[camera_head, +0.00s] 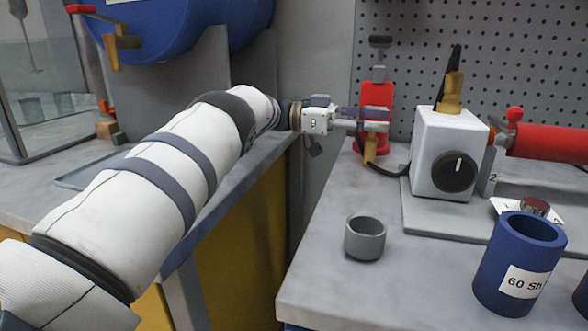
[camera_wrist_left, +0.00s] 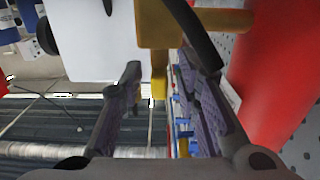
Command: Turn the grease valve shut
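A red upright canister (camera_head: 376,98) stands against the pegboard, with a yellow valve fitting (camera_head: 370,151) below it and a black hose running from it. I take this fitting for the grease valve. My left gripper (camera_head: 358,122) reaches it from the left, and its far fingertip area is partly lost against the red. In the left wrist view the yellow valve (camera_wrist_left: 165,24) has a narrow yellow lever (camera_wrist_left: 159,76) that shows between the two open fingers of the gripper (camera_wrist_left: 161,72). I cannot tell whether either finger touches it. My right gripper is out of view.
A white box with a black dial (camera_head: 450,155) stands right of the valve, close to the fingers. A grey cup (camera_head: 365,238) and a blue container (camera_head: 518,265) stand in front. A red roller (camera_head: 550,143) is at the right. A gap separates the two benches.

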